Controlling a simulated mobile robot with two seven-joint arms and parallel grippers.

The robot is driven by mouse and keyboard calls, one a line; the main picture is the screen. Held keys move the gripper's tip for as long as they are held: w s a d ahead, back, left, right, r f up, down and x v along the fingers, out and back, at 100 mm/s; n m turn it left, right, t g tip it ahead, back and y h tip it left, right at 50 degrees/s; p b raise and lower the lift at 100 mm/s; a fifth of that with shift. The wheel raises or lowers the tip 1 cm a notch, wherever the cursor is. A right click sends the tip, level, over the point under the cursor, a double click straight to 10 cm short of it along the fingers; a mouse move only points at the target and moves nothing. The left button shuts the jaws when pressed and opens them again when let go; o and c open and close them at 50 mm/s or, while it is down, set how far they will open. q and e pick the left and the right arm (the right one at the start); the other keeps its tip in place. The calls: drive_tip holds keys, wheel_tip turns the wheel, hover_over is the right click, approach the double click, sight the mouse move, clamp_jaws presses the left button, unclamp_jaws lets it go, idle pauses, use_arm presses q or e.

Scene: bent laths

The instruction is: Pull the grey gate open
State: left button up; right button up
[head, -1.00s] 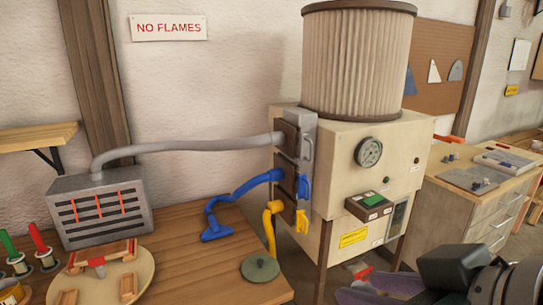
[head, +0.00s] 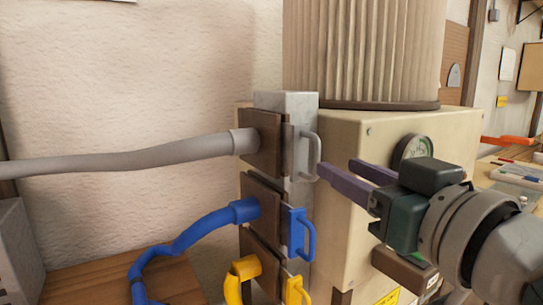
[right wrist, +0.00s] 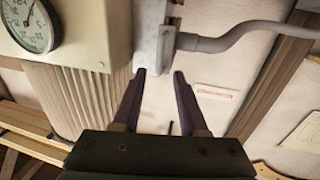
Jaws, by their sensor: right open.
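The grey gate (head: 292,152) is the top one of three on the side of the cream machine, at the end of the grey hose. Its grey loop handle (head: 313,156) faces right, toward my gripper. My right gripper (head: 340,168) is open and empty, its two purple fingers pointing left. The fingertips are just right of the handle and look slightly apart from it. In the right wrist view, the gripper (right wrist: 159,74) shows its fingers spread, with the grey metal of the gate column (right wrist: 150,35) beyond them. My left gripper is out of view.
Below are the blue gate (head: 297,232) with its blue hose (head: 190,240) and the yellow gate (head: 293,289). The cream machine body (head: 345,220) stands close beside my right gripper, with a gauge (head: 412,148) behind it. A pleated filter (head: 365,50) is on top.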

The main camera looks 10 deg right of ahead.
sight(318, 157)
drive_tip(key=w, duration=0.5)
drive_tip(key=w+a, duration=0.1)
drive_tip(key=w, duration=0.1)
drive_tip(key=shift+w+a+p, duration=0.1)
drive_tip(key=shift+w+p, duration=0.2)
drive_tip(key=shift+p, duration=0.05)
clamp_jaws()
idle(1.0)
